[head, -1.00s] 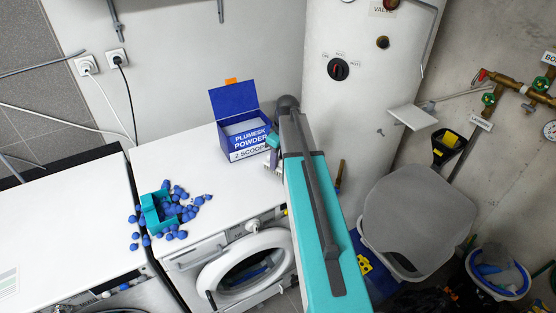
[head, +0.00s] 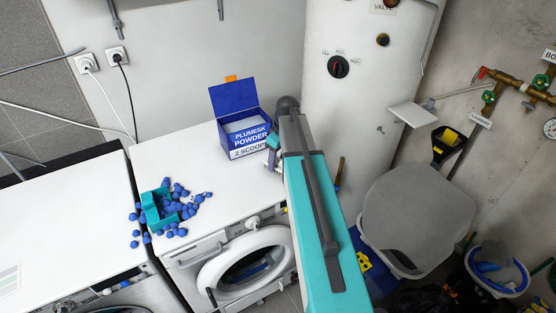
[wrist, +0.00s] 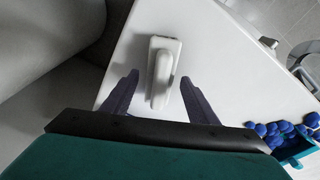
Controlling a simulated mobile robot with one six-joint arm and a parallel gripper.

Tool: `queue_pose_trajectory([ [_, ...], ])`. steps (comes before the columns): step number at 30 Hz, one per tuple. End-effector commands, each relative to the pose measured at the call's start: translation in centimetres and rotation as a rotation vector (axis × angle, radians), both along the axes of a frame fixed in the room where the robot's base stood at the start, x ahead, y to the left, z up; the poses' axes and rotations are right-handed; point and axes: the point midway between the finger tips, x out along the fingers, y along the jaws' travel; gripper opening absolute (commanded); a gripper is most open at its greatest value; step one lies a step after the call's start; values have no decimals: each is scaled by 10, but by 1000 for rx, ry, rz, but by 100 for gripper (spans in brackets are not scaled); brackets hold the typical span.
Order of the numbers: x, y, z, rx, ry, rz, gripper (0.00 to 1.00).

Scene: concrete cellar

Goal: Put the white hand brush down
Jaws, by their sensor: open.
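The white hand brush (wrist: 161,72) lies on the white top of the washing machine (wrist: 215,60) in the wrist view, its long handle pointing toward me. My gripper (wrist: 160,79) is open, with one dark finger on each side of the handle and a gap on both sides. In the head view my teal arm hides most of the gripper, and I cannot make out the brush clearly there.
A blue powder box (head: 247,137) with its lid up stands close beside my gripper. Several blue balls (head: 178,207) lie around a teal holder (head: 151,212) further left. The machine's round door (head: 243,262) hangs open. A boiler (head: 350,90) stands behind.

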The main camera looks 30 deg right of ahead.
Motion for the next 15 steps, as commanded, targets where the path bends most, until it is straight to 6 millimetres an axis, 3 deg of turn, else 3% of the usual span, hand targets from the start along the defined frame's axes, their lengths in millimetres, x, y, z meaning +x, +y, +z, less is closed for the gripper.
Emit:
queue_pose_trajectory([
  [8,-1,0,7,0,0,0,53],
  [15,-3,-2,26,-1,-1,0,53],
])
